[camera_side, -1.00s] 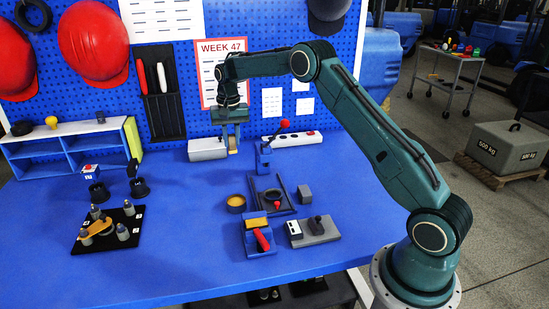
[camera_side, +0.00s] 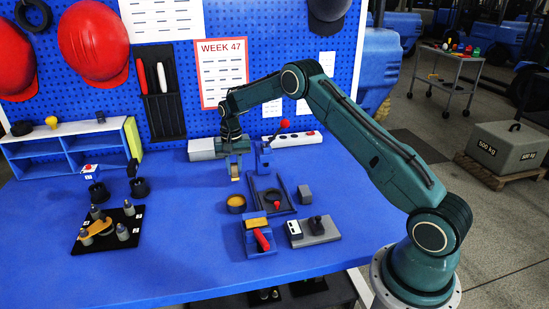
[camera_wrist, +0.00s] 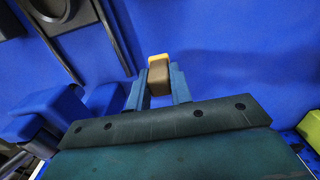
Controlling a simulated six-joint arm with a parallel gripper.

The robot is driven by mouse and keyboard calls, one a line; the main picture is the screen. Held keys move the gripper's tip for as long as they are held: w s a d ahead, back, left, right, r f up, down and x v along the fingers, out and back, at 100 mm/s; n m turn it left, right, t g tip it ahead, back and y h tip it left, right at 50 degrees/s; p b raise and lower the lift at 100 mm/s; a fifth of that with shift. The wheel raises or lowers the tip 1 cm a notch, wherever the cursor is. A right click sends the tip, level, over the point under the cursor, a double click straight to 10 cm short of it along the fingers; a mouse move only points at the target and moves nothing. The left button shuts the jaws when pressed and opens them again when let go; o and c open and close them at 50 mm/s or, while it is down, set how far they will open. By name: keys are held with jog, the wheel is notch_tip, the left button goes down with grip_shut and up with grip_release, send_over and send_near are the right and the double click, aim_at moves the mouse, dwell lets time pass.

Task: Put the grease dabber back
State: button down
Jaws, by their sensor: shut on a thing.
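My gripper (camera_side: 235,168) is shut on a small tan block with a yellow end, which I take to be the grease dabber (camera_wrist: 159,76). In the wrist view the block sits between the two blue-grey fingers (camera_wrist: 158,88).
A blue fixture with a red handle (camera_side: 262,240) stands in front of the pot. A dark frame (camera_side: 285,205) and blue clamp (camera_side: 263,160) stand to the right. A grey box (camera_side: 202,149) is behind.

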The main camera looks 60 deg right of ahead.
aim_at(235, 176)
jog(key=shift+f, duration=1.45)
jog(key=c, duration=1.3)
grip_release()
jog(key=shift+f, duration=0.1)
jog(key=shift+o, duration=0.2)
notch_tip(235, 176, up, 12)
jog(key=shift+r, duration=0.15)
